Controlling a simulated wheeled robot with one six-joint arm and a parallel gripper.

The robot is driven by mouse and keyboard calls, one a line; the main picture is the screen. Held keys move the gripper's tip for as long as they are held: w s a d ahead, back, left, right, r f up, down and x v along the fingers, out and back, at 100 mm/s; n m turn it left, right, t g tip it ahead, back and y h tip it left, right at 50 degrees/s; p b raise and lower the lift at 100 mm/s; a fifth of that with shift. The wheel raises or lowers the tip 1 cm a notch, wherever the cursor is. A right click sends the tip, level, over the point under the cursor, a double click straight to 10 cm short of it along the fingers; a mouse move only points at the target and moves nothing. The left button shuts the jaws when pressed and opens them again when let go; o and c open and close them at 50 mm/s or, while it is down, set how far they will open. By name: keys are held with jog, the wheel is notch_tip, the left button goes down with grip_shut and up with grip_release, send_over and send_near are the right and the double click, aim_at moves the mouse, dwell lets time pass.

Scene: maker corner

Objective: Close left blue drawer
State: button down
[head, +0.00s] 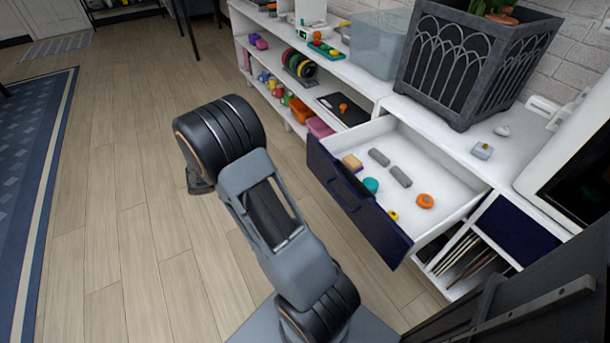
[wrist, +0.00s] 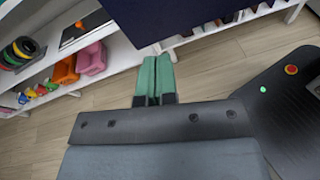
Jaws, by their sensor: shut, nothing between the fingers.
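The left blue drawer (head: 358,205) is pulled well out from the white cabinet in the head view. Its dark blue front faces my arm and bears a dark handle (head: 343,193). Inside lie grey blocks, a tan block, a teal round piece and orange and yellow pieces. The drawer front (wrist: 185,18) also shows as a dark panel at the top of the wrist view. My gripper (wrist: 155,62) has green fingers pressed together with nothing between them. It points toward the floor near the drawer front, apart from it as far as I can tell. In the head view the fingers are hidden.
A second blue drawer front (head: 518,238) sits flush at the right, above a slot of thin upright items. A planter (head: 470,60) stands on the cabinet top. An open shelf (head: 300,75) with toys runs left. The wooden floor (head: 130,200) at left is clear.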

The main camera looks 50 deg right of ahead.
notch_tip(320, 180, down, 6)
jog(key=w+d+n+h+b, duration=0.2)
jog(key=w+n+h, duration=0.1)
jog(key=b, duration=0.2)
send_near(312, 158)
jog(key=x, duration=0.6)
jog(key=shift+s, duration=0.1)
jog(key=shift+s+d+t, duration=0.2)
jog(key=shift+d+t, duration=0.1)
jog(key=shift+d, duration=0.45)
